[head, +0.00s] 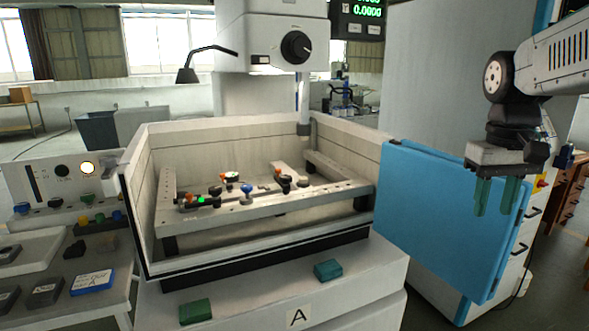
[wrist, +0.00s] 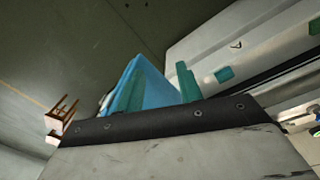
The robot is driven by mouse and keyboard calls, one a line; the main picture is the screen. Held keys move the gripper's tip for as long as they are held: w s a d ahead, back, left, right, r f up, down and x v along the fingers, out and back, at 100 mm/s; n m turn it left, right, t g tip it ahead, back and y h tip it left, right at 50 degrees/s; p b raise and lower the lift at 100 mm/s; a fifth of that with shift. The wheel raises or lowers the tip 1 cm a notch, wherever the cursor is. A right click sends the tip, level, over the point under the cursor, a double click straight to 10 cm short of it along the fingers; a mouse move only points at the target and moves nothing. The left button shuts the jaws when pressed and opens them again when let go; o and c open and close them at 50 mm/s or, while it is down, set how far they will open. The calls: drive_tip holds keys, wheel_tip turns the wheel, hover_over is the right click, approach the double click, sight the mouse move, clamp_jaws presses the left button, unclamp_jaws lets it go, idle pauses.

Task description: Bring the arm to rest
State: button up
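My gripper (head: 496,213) hangs at the right of the head view, its two teal fingers pointing down. The fingers are apart with nothing between them. It is in front of the open blue door (head: 440,215) of the machine, right of the tank; whether it touches the door cannot be told. My arm reaches in from the upper right edge. In the wrist view, both fingers of my gripper (wrist: 163,88) show apart, with the blue door (wrist: 152,88) behind them.
The machine's open tank (head: 135,205) holds a work frame (head: 330,192) with small clamps. Two green blocks (head: 195,311) (head: 328,270) lie on the ledge in front. A bench with buttons and labelled trays (head: 45,292) stands left. Wooden drawers (head: 569,195) stand far right.

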drive_tip(key=s+a+f, duration=0.4)
drive_tip(key=s, duration=0.5)
drive_tip(key=s+a+f+t, duration=0.1)
drive_tip(key=s+a+f, duration=0.3)
drive_tip(key=s, duration=0.6)
drive_tip(key=shift+s+a+f+y, duration=0.15)
drive_tip(key=shift+s+f+y, duration=0.15)
drive_tip(key=shift+y, duration=0.1)
